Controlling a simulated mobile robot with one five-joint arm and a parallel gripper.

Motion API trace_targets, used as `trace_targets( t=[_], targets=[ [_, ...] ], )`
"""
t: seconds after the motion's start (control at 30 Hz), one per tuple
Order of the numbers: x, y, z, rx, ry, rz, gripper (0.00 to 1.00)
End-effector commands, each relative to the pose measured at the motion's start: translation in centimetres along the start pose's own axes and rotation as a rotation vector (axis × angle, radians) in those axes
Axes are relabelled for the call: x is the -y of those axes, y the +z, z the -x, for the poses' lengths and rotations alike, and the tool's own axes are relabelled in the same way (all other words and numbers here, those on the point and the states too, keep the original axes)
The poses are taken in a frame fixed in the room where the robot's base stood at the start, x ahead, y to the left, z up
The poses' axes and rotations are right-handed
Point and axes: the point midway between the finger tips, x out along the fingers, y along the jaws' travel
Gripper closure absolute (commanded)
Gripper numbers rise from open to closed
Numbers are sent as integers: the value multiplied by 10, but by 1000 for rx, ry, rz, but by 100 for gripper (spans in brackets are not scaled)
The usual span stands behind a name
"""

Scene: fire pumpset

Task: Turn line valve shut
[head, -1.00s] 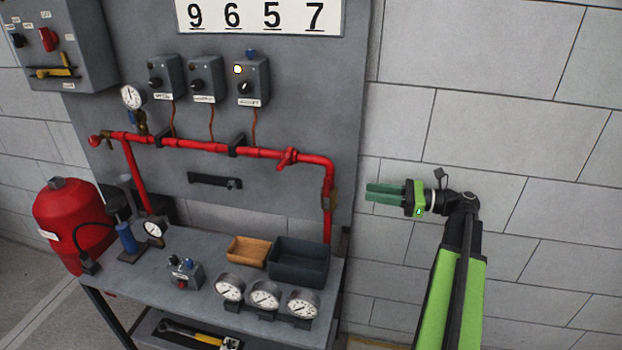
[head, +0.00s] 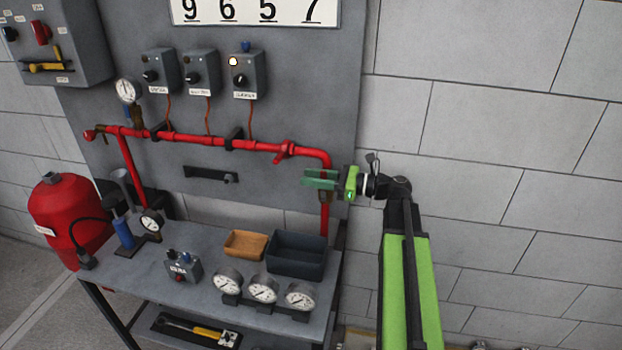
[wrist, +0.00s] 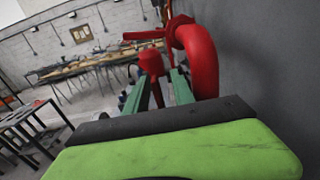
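The red pipe (head: 210,143) runs along the grey panel and bends down at its right end. A red lever handle (head: 284,150) sits on it just left of the bend, perhaps the line valve's. In the wrist view, a red bar (wrist: 143,35) sticks out beside the pipe bend (wrist: 198,55). My gripper (head: 306,179) is open and empty, its green fingers pointing left, in front of the downward pipe in the head view. The fingers hide part of that pipe. In the wrist view a rounded red part (wrist: 152,64) appears between the fingers; I cannot tell its distance.
A bench (head: 215,258) below holds a dark bin (head: 297,268), a wooden tray (head: 245,256) and several gauges. Switch boxes (head: 246,75) are above the pipe. A black bracket (head: 210,176) is fixed below it. The block wall at right is clear.

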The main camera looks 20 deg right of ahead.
Motion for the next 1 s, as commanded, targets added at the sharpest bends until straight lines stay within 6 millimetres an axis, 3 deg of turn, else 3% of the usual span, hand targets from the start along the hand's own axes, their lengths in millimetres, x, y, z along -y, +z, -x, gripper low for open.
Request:
trace_targets(
  t=[0.13,0.37,1.0],
  targets=[
    [0,0,0,0,0,0,71],
    [0,0,0,0,1,0,100],
    [0,0,-1,0,2,0,100]
  ],
)
